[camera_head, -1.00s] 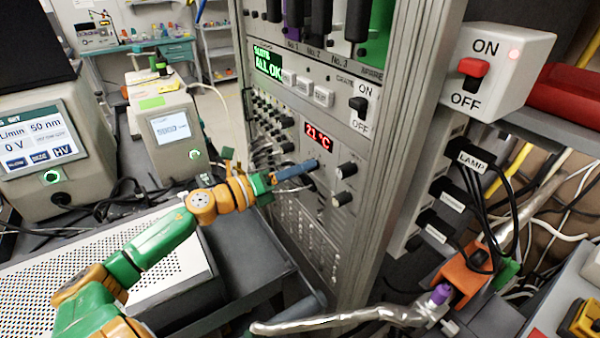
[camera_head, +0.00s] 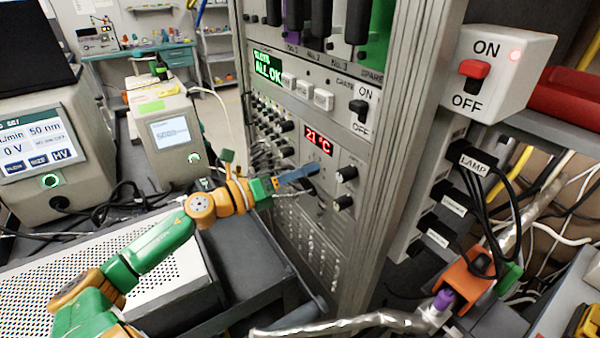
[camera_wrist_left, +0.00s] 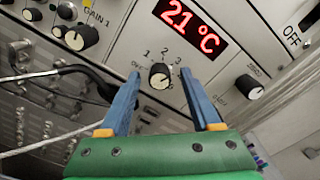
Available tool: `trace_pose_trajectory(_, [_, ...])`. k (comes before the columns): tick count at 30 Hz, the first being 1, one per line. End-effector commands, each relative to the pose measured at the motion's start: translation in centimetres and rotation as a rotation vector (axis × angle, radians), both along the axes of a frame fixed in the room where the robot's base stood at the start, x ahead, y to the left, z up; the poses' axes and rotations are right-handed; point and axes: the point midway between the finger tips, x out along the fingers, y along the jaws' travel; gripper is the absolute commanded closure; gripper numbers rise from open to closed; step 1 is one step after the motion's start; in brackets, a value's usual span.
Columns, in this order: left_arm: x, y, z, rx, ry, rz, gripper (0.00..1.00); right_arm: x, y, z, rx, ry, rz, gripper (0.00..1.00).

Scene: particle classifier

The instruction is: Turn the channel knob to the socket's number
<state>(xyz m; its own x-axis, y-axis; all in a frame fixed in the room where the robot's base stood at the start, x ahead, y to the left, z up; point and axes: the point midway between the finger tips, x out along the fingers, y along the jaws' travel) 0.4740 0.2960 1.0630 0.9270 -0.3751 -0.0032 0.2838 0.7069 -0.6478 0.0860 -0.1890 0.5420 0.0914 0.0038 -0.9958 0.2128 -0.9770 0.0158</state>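The channel knob (camera_wrist_left: 160,76), small and dark with a pale face, sits under the red 21 °C display (camera_wrist_left: 190,25) in the left wrist view. Numbers 1, 2 and 3 show around it; I cannot read which mark it points to. My left gripper (camera_wrist_left: 160,73) is open, its two blue fingers on either side of the knob in the picture, with a gap on each side. In the head view the left gripper (camera_head: 313,169) is at the rack panel below the display (camera_head: 319,140) and hides the channel knob.
Another knob (camera_wrist_left: 250,86) lies right of the right finger. Gain knobs (camera_wrist_left: 80,37) and cables lie left. In the head view, two knobs (camera_head: 346,173) sit right of the gripper. A plug labelled LAMP (camera_head: 473,162) is farther right; other plug labels are too small to read.

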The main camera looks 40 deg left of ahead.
Motion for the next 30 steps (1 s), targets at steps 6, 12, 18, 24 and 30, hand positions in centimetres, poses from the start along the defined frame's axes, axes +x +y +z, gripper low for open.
trace_pose_trajectory(6, [0.0,0.0,-0.1,0.000,0.002,-0.001,0.36,0.0,0.0,0.0,0.000,0.000,0.000,0.50])
trace_pose_trajectory(12, [-1.1,0.4,-0.4,-0.002,0.005,0.000,0.36,0.0,0.0,-0.4,-0.001,0.000,0.000,0.50])
trace_pose_trajectory(18, [-3.9,1.6,-0.4,-0.003,0.005,0.001,0.36,0.0,0.0,-0.8,-0.001,0.000,0.000,0.50])
trace_pose_trajectory(24, [-6.3,2.5,-0.1,-0.001,0.003,-0.001,0.36,0.0,0.0,-0.9,-0.001,0.000,0.001,0.50])
trace_pose_trajectory(30, [-6.6,2.6,0.0,0.001,0.001,-0.001,0.36,0.0,0.0,-0.9,-0.001,0.000,0.001,0.50])
